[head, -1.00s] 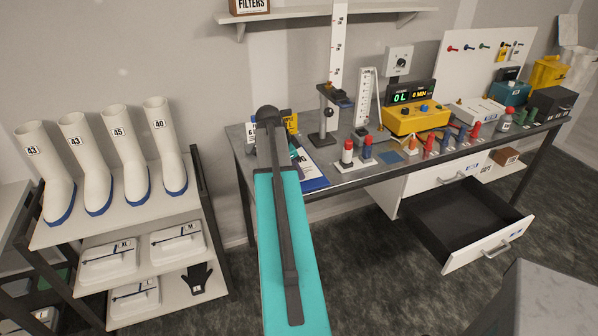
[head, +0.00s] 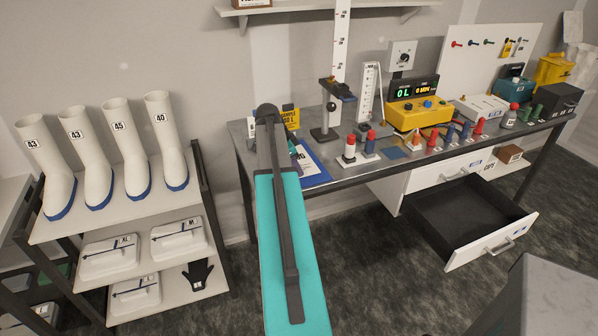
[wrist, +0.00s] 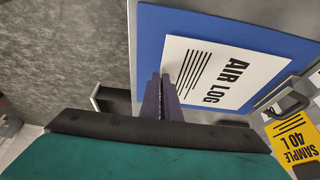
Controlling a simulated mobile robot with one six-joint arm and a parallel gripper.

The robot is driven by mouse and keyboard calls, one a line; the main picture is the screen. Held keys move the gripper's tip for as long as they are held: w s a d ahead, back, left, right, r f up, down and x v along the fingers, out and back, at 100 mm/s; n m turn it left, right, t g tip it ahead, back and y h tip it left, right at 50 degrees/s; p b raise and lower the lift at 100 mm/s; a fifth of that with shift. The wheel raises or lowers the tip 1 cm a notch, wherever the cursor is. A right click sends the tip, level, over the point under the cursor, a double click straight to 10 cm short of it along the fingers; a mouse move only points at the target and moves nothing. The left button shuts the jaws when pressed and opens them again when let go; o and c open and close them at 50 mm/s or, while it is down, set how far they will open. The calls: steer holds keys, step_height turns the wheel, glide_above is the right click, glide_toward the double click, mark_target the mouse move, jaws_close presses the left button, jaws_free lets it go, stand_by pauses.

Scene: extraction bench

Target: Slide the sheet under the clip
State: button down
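The sheet, white and headed AIR LOG (wrist: 215,75), lies slightly turned on the blue clipboard (wrist: 152,30) in the wrist view. The grey metal clip (wrist: 288,92) is at the clipboard's right end, close to the sheet's right edge. My gripper (wrist: 163,80) has its dark fingers close together at the sheet's left edge. I cannot see any paper between them, nor tell whether they touch the sheet. In the head view the sheet (head: 307,162) and clipboard (head: 318,178) show beside my arm, which hides the fingers and the clip.
A yellow SAMPLE 40 L card (wrist: 293,138) lies beyond the clip. A drawer (head: 468,215) stands open below. A boot rack (head: 115,215) is at the left.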

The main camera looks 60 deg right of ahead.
steer(key=shift+w+d+f, duration=0.1)
steer(key=shift+w+d, duration=0.4)
steer(key=shift+w, duration=0.1)
steer(key=shift+f+b, duration=0.3)
stand_by(2.2)
steer(key=c, duration=2.5)
jaws_free()
steer(key=o, duration=0.6)
steer(key=shift+w, duration=0.1)
steer(key=shift+c, duration=0.2)
steer(key=shift+r, duration=0.1)
steer(key=b+v, duration=0.3)
steer(key=v, duration=1)
steer(key=shift+r, duration=0.35)
